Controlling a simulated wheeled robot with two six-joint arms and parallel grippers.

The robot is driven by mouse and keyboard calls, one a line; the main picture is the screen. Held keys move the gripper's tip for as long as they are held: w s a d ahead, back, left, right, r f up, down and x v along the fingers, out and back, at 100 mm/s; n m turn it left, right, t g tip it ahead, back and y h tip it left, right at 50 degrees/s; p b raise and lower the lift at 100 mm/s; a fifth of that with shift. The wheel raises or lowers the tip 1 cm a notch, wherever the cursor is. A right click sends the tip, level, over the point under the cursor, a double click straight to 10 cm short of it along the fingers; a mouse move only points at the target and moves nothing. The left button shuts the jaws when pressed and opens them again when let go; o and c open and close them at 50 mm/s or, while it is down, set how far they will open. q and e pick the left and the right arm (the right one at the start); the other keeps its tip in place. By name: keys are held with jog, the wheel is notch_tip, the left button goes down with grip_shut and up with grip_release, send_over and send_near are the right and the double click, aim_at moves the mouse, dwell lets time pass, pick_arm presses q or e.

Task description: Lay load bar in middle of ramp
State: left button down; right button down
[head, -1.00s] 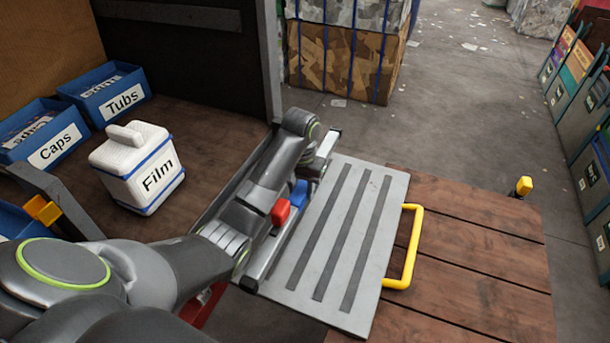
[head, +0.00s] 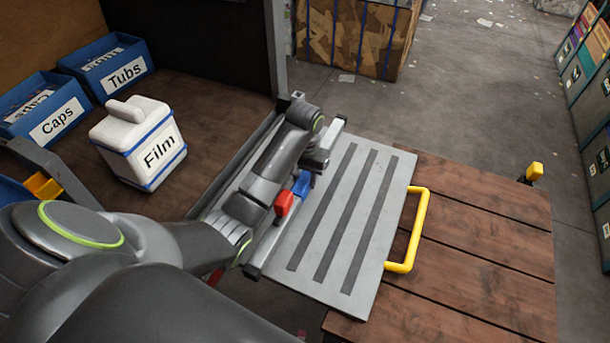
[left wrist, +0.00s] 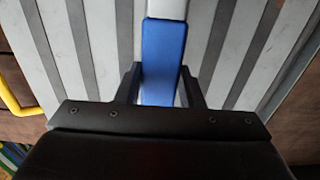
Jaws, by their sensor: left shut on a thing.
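The load bar (head: 262,249) is a long silver bar with a blue grip (head: 302,183) and a red part (head: 284,203) beside it. It lies along the left side of the grey ramp (head: 388,205), roughly parallel to the ramp's dark strips. My left gripper (left wrist: 160,88) is shut on the blue grip, which also shows between its fingers in the left wrist view (left wrist: 163,50). My arm hides part of the bar in the head view. I cannot tell whether the bar touches the ramp. My right gripper is not in view.
A yellow handle (head: 424,225) stands at the ramp's right edge, over a brown plank deck (head: 490,240). A white Film box (head: 130,130) and blue bins labelled Tubs (head: 106,69) and Caps (head: 42,108) stand at the left. The ramp's striped middle is clear.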

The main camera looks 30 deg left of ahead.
pick_arm(q)
jog(key=shift+f, duration=0.1)
jog(key=shift+w+f, duration=0.1)
jog(key=shift+f, duration=0.25)
jog(key=shift+f+b, duration=0.95)
jog(key=shift+f, duration=1.45)
jog(key=c, duration=0.9)
grip_release()
jog(key=shift+o, duration=0.8)
jog(key=shift+s+f, duration=0.15)
jog(key=shift+s, duration=0.05)
jog(key=o, duration=0.5)
jog(key=shift+c, duration=0.2)
jog(key=shift+w, duration=0.1)
